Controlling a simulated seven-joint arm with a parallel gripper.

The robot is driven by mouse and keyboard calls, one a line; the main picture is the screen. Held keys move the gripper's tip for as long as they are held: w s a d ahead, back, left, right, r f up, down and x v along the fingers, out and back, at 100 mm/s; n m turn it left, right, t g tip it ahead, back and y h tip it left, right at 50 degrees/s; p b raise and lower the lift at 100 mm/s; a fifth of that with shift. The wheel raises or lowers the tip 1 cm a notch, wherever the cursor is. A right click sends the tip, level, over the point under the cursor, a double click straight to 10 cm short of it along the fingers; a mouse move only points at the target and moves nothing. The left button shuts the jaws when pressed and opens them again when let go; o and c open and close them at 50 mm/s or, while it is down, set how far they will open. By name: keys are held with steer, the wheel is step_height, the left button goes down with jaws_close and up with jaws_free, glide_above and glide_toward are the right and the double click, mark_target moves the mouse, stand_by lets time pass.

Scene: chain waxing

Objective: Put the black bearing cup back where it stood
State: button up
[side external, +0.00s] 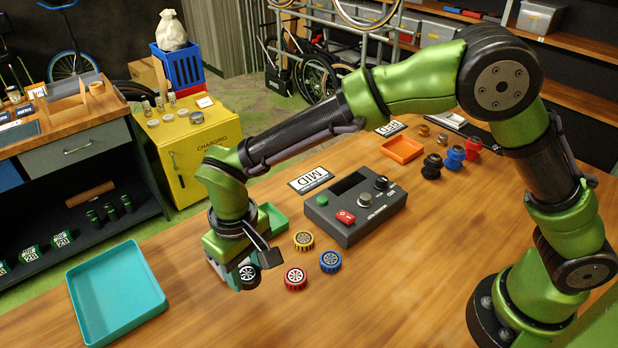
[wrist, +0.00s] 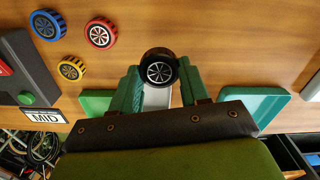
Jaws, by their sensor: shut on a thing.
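The black bearing cup (side external: 249,276) has a pale spoked pattern on its top face. My gripper (side external: 236,274) is shut on it. In the wrist view the black bearing cup (wrist: 159,66) sits between the green fingers of my gripper (wrist: 160,84). It is low over the wooden table; I cannot tell if it touches the table. A red cup (side external: 295,279), a yellow cup (side external: 304,240) and a blue cup (side external: 330,261) stand close together to its right in the side view. The fingers hide part of the black cup.
A teal tray (side external: 76,288) lies at the left, and a green tray (side external: 279,221) stands behind my gripper. A grey control box (side external: 345,226) stands behind the cups. The MID sign (side external: 309,180) lies beyond it. The table front is clear.

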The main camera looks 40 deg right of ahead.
mark_target(253, 299)
steer(key=shift+f, duration=3.3)
steer(key=o, duration=1.2)
step_height(253, 299, up, 17)
steer(key=s+d+r+m+t, duration=0.2)
steer(key=s+d, duration=0.2)
steer(key=d, duration=0.5)
steer(key=s+d+r+m+t+y, duration=0.1)
steer(key=s+d, duration=0.3)
steer(key=d, duration=0.6)
steer(key=s+d+r+m+t+y, duration=0.1)
steer(key=s+d+r+m+t, duration=0.2)
steer(key=d, duration=0.6)
steer(key=shift+s+d+r+t, duration=0.3)
steer(key=shift+s+r+t, duration=0.15)
steer(key=shift+t, duration=0.15)
